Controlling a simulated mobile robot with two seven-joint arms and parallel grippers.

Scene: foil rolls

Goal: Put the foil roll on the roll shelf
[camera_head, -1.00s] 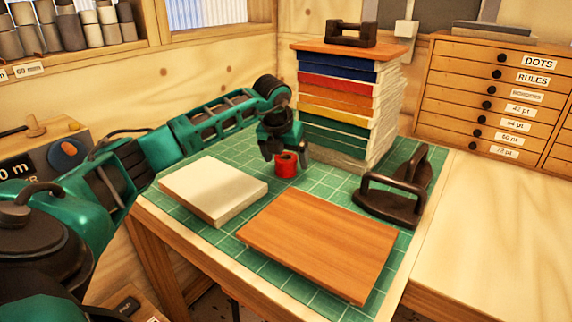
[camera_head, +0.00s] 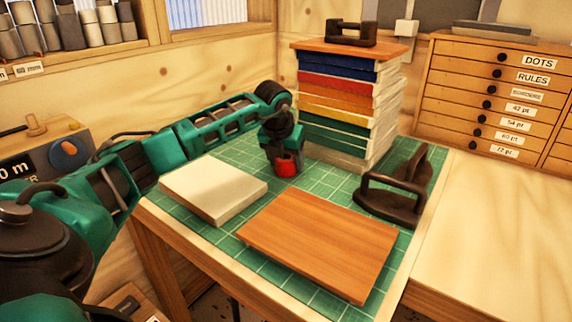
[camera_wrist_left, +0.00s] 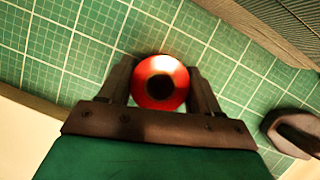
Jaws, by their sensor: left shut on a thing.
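The red foil roll (camera_head: 287,167) stands upright on the green cutting mat, beside the stack of books. In the left wrist view the roll (camera_wrist_left: 160,82) shows end-on, with a dark hole in its middle. My left gripper (camera_head: 287,160) reaches down over the roll and is shut on it, one finger on each side. It also shows in the left wrist view (camera_wrist_left: 160,88). The roll shelf (camera_head: 82,50) at the upper left carries several grey and dark rolls and a size label on its edge. My right gripper is not in view.
The book stack (camera_head: 335,110) rises just right of the left gripper. A pale block (camera_head: 213,190), a wooden board (camera_head: 318,243) and dark metal bookends (camera_head: 395,200) lie on the mat (camera_head: 240,255). A labelled drawer cabinet (camera_head: 490,100) stands at the right.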

